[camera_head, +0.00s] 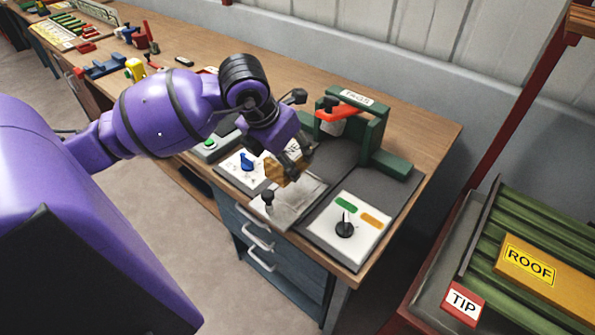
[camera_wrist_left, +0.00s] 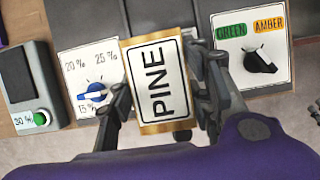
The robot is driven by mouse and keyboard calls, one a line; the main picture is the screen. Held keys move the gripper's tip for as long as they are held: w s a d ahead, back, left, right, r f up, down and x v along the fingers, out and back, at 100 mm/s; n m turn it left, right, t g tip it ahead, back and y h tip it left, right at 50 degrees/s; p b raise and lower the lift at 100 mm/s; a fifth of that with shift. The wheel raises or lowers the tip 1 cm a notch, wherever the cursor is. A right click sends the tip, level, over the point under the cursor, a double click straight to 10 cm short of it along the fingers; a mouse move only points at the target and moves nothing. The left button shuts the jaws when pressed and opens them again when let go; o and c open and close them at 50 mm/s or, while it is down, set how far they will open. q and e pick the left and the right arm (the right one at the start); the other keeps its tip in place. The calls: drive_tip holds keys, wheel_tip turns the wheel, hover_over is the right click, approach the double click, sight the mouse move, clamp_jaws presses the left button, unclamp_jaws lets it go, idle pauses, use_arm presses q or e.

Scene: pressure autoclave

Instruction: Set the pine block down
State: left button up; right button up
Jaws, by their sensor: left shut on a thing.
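The pine block (camera_head: 285,173) is a tan wooden block with a white label reading PINE, which shows clearly in the left wrist view (camera_wrist_left: 157,82). My left gripper (camera_head: 292,162) is shut on it, with one finger on each side in the left wrist view (camera_wrist_left: 158,98). In the head view the block is over the dark mat near the bench's front edge, by a grey metal plate (camera_head: 297,204) with a black knob. The fingers partly cover the block. I cannot tell whether its underside touches anything. My right gripper is not in view.
A green stand (camera_head: 372,143) marked TAGS, with a red lever (camera_head: 343,112), stands behind. A green/amber selector panel (camera_head: 345,226) is to the right; a blue-knob dial panel (camera_head: 245,168) is to the left. A rack with a ROOF block (camera_head: 545,275) stands beyond the bench's right end.

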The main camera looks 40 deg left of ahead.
use_arm(q)
drive_tip(key=shift+w+d+f, duration=0.5)
drive_tip(key=shift+d+f, duration=0.05)
drive_tip(key=shift+f, duration=0.25)
drive_tip(key=f, duration=0.3)
drive_tip(key=shift+w+d+f, duration=0.2)
drive_tip(key=shift+f, duration=0.1)
drive_tip(key=shift+f, duration=0.1)
drive_tip(key=shift+f+b, duration=0.3)
drive_tip(key=shift+f, duration=0.25)
drive_tip(key=o, duration=1.4)
drive_tip(key=shift+r, duration=0.1)
